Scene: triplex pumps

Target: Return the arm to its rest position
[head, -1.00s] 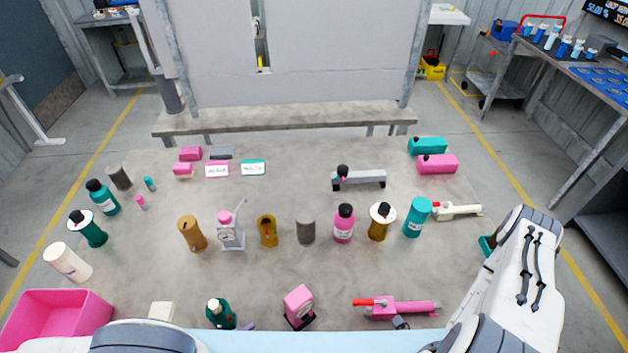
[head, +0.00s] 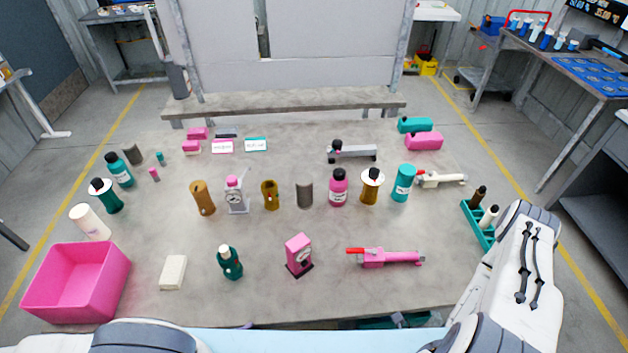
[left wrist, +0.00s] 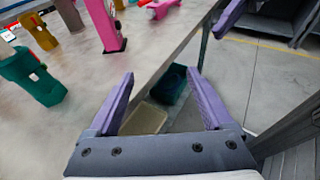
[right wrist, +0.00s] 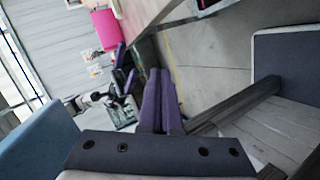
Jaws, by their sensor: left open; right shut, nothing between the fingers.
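In the left wrist view my left gripper (left wrist: 160,100) has its purple fingers spread with nothing between them. It is by the table's edge, with floor and bins below showing between the fingers. In the right wrist view my right gripper (right wrist: 158,85) has its purple fingers together and empty. It is beside the table's side, over open floor. In the head view my right arm (head: 510,275) is folded at the lower right. My left arm (head: 140,338) shows only as a part at the bottom left. Neither gripper's fingers can be made out clearly there.
The table (head: 330,285) holds a pink bin (head: 75,283), a white block (head: 173,272), a green bottle (head: 229,263), a pink gauge-like device (head: 299,256) and a pink pump-like tool (head: 390,257). A teal rack (head: 477,228) stands near my right arm. Bins (left wrist: 168,84) are below the table.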

